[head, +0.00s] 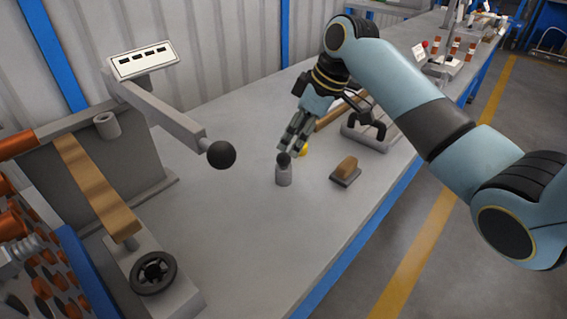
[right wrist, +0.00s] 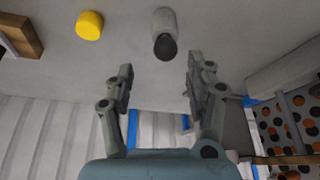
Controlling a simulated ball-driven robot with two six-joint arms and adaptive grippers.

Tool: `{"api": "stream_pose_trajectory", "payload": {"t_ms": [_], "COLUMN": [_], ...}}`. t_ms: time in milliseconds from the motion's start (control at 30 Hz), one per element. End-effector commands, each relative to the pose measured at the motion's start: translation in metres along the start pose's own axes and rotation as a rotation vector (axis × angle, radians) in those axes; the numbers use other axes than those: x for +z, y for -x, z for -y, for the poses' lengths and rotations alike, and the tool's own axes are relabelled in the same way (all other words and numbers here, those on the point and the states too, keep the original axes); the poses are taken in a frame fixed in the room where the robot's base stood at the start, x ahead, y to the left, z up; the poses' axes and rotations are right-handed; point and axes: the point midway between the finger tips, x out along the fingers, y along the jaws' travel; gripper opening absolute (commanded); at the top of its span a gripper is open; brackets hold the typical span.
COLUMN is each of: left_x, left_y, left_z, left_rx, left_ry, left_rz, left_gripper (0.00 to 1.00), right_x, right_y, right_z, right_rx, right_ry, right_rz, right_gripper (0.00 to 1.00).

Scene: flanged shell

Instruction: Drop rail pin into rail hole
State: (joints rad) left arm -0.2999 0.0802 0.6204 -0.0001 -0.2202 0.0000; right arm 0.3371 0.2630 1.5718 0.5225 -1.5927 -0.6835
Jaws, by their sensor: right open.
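A short grey cylinder (head: 283,176) with a black ball knob on top stands upright on the bench; it looks like the rail pin, though I cannot be sure. It also shows in the right wrist view (right wrist: 165,22), with its dark knob toward me. My right gripper (head: 291,143) is open and empty, just above and behind the knob in the head view. In the right wrist view the knob lies beyond my parted fingertips (right wrist: 159,76), apart from them. A grey fixture (head: 108,177) on the left carries an open tube (head: 107,125); I cannot tell which opening is the rail hole. My left gripper is not in view.
A lever arm with a black ball (head: 221,154) reaches over the bench. A yellow cap (right wrist: 89,25), a wooden-handled block (head: 346,171) and a grey clamp-like tool (head: 371,134) lie near the pin. A black handwheel (head: 153,273) sits front left. The bench's front middle is clear.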

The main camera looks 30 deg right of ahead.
Motion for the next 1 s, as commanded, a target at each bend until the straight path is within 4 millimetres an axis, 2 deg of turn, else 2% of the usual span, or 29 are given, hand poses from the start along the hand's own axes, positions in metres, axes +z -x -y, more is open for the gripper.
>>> {"api": "stream_pose_trajectory", "payload": {"t_ms": [167, 400, 700, 1000], "left_x": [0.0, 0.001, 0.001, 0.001], "left_y": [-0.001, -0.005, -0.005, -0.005], "left_z": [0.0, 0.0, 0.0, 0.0], "left_rx": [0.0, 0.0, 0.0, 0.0], "left_ry": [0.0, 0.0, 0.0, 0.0], "left_rz": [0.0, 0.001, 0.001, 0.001], "left_gripper": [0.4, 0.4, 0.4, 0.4], "right_x": [0.001, 0.002, 0.002, 0.002], "right_y": [-0.015, -0.051, -0.057, -0.057], "right_z": [0.003, 0.008, 0.007, 0.008], "right_rx": [-0.001, 0.0, 0.003, 0.002], "right_ry": [0.0, 0.0, 0.0, 0.0], "right_rz": [0.001, 0.001, 0.001, 0.001], "right_gripper": [0.55, 0.55, 0.55, 0.17]}}
